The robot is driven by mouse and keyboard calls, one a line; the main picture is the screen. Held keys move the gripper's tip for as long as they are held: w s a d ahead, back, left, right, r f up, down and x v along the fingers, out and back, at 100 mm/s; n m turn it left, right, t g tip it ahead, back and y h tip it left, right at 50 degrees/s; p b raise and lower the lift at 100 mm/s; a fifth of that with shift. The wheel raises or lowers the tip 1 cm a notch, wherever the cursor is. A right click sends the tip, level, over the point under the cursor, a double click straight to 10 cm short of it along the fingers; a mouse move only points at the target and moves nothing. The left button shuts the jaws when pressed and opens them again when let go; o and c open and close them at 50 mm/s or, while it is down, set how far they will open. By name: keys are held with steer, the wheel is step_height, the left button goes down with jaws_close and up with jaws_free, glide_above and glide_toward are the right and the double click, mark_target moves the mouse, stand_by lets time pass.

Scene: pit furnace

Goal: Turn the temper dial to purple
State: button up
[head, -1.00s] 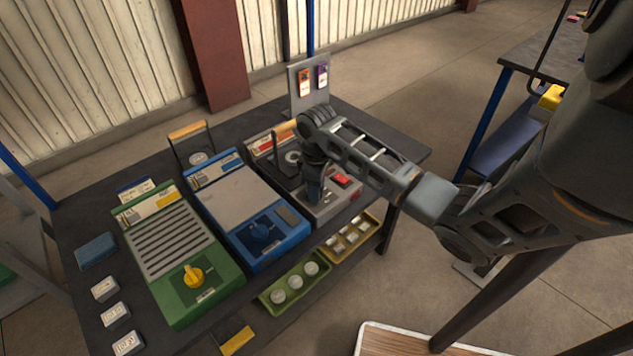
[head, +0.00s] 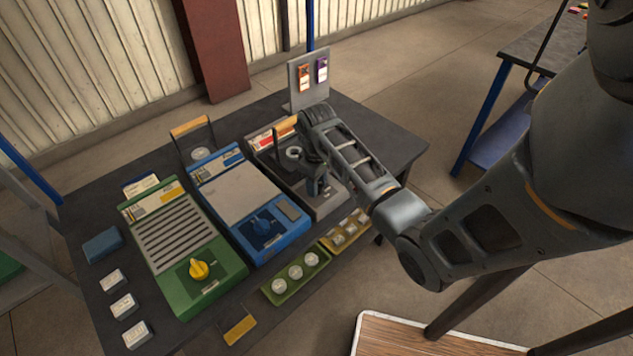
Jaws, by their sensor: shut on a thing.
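I cannot tell from the labels which knob is the temper dial.
An upright plate (head: 293,92) behind the grey unit carries an orange tag (head: 304,77) and a purple tag (head: 321,70). Several white blocks (head: 123,305) lie at left.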

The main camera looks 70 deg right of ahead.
steer(key=o, duration=1)
steer(key=shift+o, duration=0.2)
steer(key=shift+r, duration=0.15)
step_height(320, 180, up, 8)
steer(key=shift+f+b, duration=0.2)
steer(key=shift+b, duration=0.15)
